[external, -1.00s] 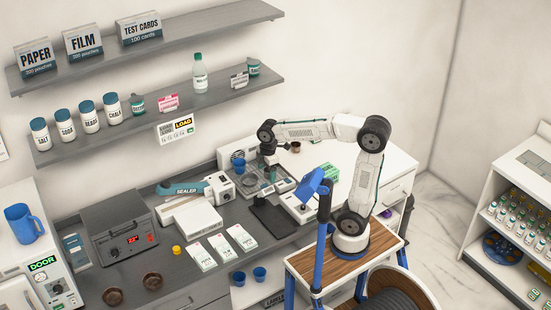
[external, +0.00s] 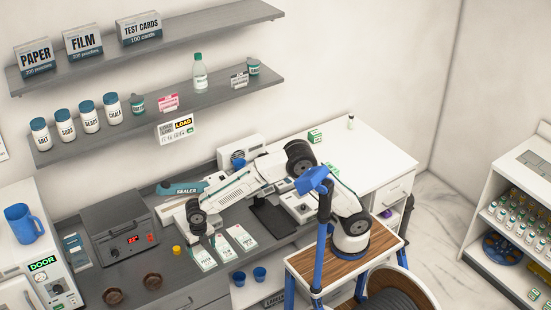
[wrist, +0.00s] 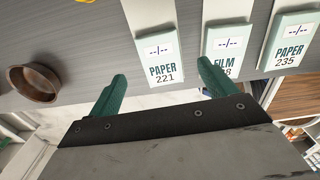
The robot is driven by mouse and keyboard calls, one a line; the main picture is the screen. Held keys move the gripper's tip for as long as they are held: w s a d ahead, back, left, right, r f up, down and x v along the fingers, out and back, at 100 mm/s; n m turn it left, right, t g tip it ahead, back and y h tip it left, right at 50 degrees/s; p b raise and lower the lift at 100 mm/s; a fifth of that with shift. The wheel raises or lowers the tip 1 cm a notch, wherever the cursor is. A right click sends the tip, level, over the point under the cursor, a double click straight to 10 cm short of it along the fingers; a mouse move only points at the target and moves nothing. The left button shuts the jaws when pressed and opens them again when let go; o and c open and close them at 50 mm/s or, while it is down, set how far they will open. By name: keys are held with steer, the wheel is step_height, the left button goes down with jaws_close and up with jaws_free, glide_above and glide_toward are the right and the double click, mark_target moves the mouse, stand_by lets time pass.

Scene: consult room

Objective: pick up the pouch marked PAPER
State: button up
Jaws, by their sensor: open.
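Three white pouches with teal labels lie side by side on the grey counter. In the wrist view, the left one reads PAPER 221 (wrist: 160,65), the middle one FILM (wrist: 230,42), its number partly covered by a finger, and the right one PAPER 235 (wrist: 290,50). The external view shows them as the left pouch (external: 201,257), middle pouch (external: 222,247) and right pouch (external: 242,237). My gripper (wrist: 162,70) is open and empty, its green fingers pointing toward PAPER 221, which shows between them. The right fingertip overlaps FILM's lower left. I cannot tell the height above the pouches.
A small yellow item (external: 178,250) is left of the pouches. Blue cups (external: 260,274) are below.

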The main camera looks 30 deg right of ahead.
mark_target(203, 257)
step_height(203, 257, down, 5)
steer(key=shift+f, duration=0.1)
steer(key=shift+w, duration=0.1)
steer(key=c, duration=1.1)
